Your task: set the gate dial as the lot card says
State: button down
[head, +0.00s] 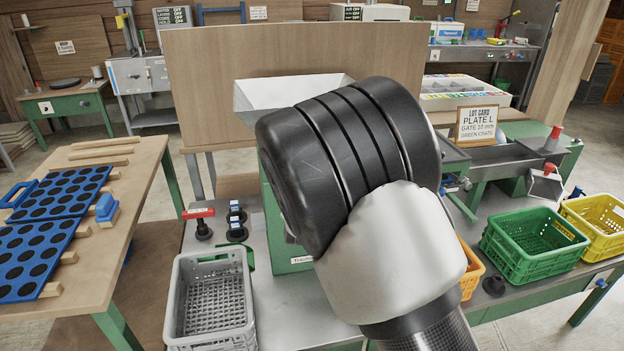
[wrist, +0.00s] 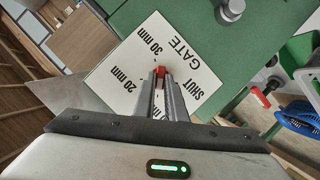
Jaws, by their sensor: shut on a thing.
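The lot card (head: 478,124) stands on the bench in the head view and reads PLATE L, GATE 10 mm, GREEN CRATE. In the wrist view the gate dial's white plate (wrist: 108,76) is on a green panel, with the words GATE and SHUT, 20 mm and 30 mm. Another mark is partly hidden behind my fingers. My gripper (wrist: 162,82) is shut on the red dial handle (wrist: 160,71), whose tip shows between the fingertips. I cannot tell which mark the dial points at. In the head view my arm hides the gripper and dial.
A white hopper (head: 285,88) tops the green machine (head: 270,215) behind my arm. A grey crate (head: 178,300) stands at its front left. Green (head: 522,262) and yellow (head: 612,252) crates stand at the right. A table with blue plates (head: 30,262) is at the left.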

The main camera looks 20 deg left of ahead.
dwell(0.3)
jog(key=c, duration=1.8)
grip_release()
jog(key=p+v, duration=0.3)
jog(key=v, duration=1.4)
jog(key=shift+s, duration=0.15)
jog(key=shift+r, duration=0.1)
